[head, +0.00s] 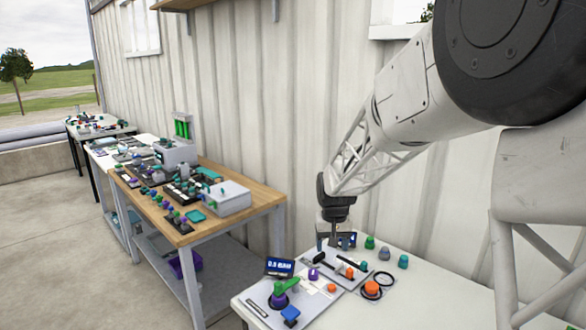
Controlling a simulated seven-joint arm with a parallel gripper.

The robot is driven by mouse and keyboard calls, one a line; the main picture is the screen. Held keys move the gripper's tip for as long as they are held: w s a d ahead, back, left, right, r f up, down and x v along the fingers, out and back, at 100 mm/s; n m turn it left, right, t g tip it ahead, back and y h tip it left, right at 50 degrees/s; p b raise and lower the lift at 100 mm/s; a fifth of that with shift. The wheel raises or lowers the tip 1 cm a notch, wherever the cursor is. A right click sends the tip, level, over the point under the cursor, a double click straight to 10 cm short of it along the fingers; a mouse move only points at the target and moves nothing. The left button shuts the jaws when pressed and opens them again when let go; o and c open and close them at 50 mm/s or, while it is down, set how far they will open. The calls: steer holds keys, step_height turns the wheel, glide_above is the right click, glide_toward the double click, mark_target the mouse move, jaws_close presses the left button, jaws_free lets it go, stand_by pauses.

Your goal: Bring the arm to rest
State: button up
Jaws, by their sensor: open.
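My gripper (335,234) hangs from the end of my white lattice arm, pointing down over the back of the near white table (420,303). It is small and dark in the head view. No held object shows in it. Below and around it on the table are a grey panel with a black handle (321,259), a small dark display (346,240) and several knobs. Whether the fingertips touch anything cannot be told.
A plate with a green-handled purple valve (279,300), a blue knob (290,315) and a lit display (279,266) lies at the table's front left. An orange knob (371,288) sits right. A wooden bench (262,199) with equipment stands left; a corrugated wall (250,100) stands behind.

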steer(key=s+d+r, duration=0.2)
steer(key=s+r, duration=0.1)
steer(key=s, duration=1)
steer(key=s+d+r+t, duration=0.1)
steer(key=s+d+r, duration=0.2)
steer(key=s, duration=1.1)
steer(key=s+d+r+t, duration=0.1)
steer(key=s+r, duration=0.3)
steer(key=s, duration=0.9)
steer(key=shift+s+d+m, duration=0.3)
steer(key=shift+s+d, duration=0.1)
steer(key=shift+d, duration=0.25)
